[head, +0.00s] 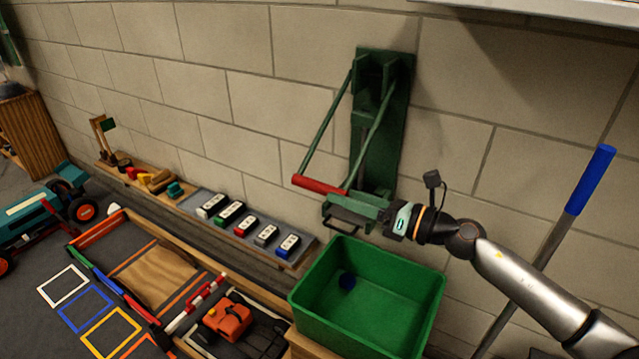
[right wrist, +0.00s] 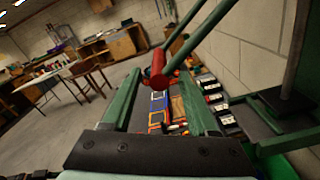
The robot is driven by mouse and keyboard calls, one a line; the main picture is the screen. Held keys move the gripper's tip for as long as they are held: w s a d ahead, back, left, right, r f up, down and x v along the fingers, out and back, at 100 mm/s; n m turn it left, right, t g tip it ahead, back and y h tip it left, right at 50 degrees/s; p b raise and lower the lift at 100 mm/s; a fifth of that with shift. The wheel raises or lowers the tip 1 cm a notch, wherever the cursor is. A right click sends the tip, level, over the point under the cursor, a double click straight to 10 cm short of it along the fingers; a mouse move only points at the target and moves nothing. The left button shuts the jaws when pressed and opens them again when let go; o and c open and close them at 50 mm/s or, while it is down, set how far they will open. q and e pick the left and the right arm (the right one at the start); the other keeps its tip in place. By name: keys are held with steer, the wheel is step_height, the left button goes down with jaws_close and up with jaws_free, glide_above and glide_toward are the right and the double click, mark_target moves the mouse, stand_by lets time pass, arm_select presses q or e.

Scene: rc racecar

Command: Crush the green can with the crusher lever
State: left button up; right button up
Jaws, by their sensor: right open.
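The green crusher (head: 385,130) is mounted on the block wall. Its two lever bars slope down to a red handle (head: 320,185), which hangs low and to the left of the frame. My right gripper (head: 335,212) is open and empty, with green fingers pointing left, just below and right of the red handle. In the right wrist view the red handle (right wrist: 158,68) shows ahead, near the tips of the two fingers. It appears not to be gripped. I cannot make out a green can; the crusher's lower part is partly hidden by my gripper. My left gripper is out of view.
A shelf with several numbered blocks (head: 247,224) runs along the wall to the left. A blue-handled pole (head: 590,180) leans at the right.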

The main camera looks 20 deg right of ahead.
mark_target(299, 180)
steer(key=shift+p+x, duration=0.45)
steer(key=shift+x, duration=2.7)
jaws_close()
